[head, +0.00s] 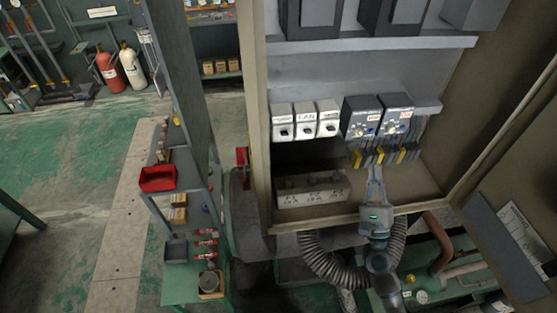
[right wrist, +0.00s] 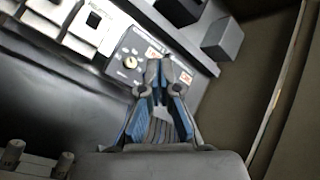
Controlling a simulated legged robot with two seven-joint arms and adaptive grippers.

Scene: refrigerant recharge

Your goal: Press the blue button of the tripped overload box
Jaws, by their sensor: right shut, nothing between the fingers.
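Two dark overload boxes stand side by side on the cabinet's middle rail: the left one (head: 360,117) and the right one (head: 396,113). Each has a pale label and a dial; small blue spots show low on their faces. I cannot tell which box is tripped. My right gripper (head: 375,168) is shut and empty, pointing up at the boxes from just below. The fingers hide part of the boxes; contact cannot be told. My left gripper is out of view.
Several white breakers (head: 305,121) sit left of the boxes. Yellow and dark wire ends (head: 386,155) hang below them. A grey terminal block (head: 312,190) lies on the cabinet floor. The cabinet's side post (head: 254,120) bounds the left; its right wall (head: 480,110) bounds the right.

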